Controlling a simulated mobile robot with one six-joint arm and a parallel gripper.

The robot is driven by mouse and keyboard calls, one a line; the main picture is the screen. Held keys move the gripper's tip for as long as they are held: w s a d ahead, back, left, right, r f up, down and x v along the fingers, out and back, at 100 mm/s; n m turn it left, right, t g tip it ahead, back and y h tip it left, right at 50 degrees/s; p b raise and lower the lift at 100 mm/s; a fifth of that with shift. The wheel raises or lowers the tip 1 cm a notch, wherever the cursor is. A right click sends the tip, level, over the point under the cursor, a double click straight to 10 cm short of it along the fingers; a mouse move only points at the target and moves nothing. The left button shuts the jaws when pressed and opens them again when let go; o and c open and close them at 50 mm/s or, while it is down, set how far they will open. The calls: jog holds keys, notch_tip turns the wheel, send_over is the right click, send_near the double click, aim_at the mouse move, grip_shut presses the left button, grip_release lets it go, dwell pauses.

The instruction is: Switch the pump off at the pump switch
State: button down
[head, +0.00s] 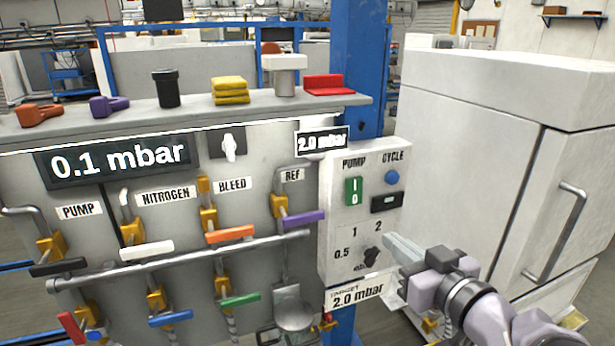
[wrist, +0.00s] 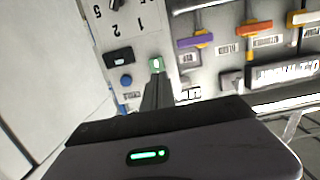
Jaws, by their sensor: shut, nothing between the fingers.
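The pump switch (head: 353,191) is a green rocker marked I and 0, under the PUMP label on the white control box (head: 335,238). In the wrist view, which is upside down, the green switch (wrist: 156,63) shows just beyond my fingertips. My gripper (head: 390,242) is shut and empty. In the head view its tip is at the box's right side, below and right of the switch, near the black dial (head: 371,255). In the wrist view the shut fingers (wrist: 157,78) line up with the switch; I cannot tell whether they touch it.
A blue CYCLE button (head: 392,177) and a black rocker (head: 387,202) sit right of the pump switch. Coloured valve handles, such as the purple one (head: 303,217), stick out on the left. A white cabinet (head: 470,150) stands on the right. The large display (head: 120,161) reads 0.1 mbar.

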jog(key=shift+w, duration=0.1)
jog(key=p, duration=0.3)
send_near(350, 206)
jog(key=x, duration=0.6)
jog(key=shift+w+a+f, duration=0.1)
jog(key=shift+w+a, duration=0.05)
jog(key=shift+w, duration=0.25)
